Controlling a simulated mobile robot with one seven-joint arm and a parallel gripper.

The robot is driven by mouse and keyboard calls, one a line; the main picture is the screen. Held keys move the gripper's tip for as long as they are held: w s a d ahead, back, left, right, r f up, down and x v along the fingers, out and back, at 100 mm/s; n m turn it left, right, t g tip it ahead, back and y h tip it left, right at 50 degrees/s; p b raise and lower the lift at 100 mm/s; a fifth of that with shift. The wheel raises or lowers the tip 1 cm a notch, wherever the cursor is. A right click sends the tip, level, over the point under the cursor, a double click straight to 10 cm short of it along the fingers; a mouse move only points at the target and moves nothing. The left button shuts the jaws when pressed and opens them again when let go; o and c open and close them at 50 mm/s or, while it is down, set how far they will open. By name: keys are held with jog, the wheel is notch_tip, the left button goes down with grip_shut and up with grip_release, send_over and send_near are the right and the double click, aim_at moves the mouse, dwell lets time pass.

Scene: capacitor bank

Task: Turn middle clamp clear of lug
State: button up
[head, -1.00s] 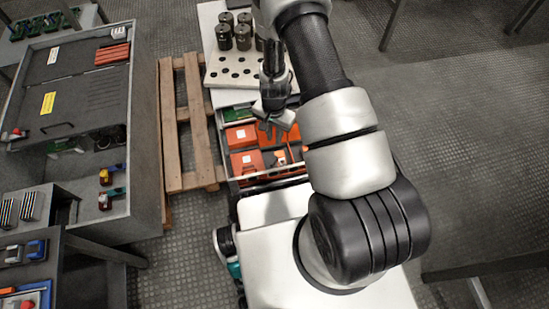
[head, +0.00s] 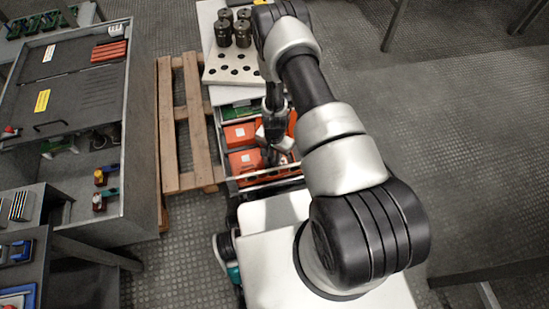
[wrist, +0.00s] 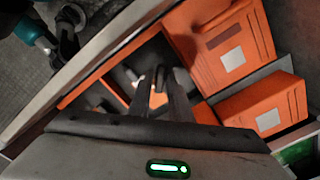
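In the head view, my gripper (head: 271,157) points down into an open drawer (head: 268,181) at the centre. In the wrist view, my two dark fingers (wrist: 160,93) reach between orange blocks, with a narrow gap and a small pale or metallic piece near their tips. I cannot tell whether they touch it. Two small clamp-like parts, one yellow and red (head: 103,175), one mostly red (head: 102,201), sit in the grey cabinet (head: 140,150) at the left, far from my gripper. I cannot tell which is the middle clamp, and no lug can be made out.
Orange boxes (head: 240,135) fill much of the drawer. They also show in the wrist view (wrist: 222,45). Dark cylinders (head: 242,34) stand on a pale holed board (head: 236,72) behind it. A wooden pallet (head: 167,125) lies between cabinet and drawer. The floor to the right is open.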

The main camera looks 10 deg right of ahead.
jog(key=shift+c, duration=0.4)
grip_shut()
jog(key=n, duration=0.4)
jog(key=shift+n, duration=2.2)
jog(key=shift+o, duration=0.4)
grip_release()
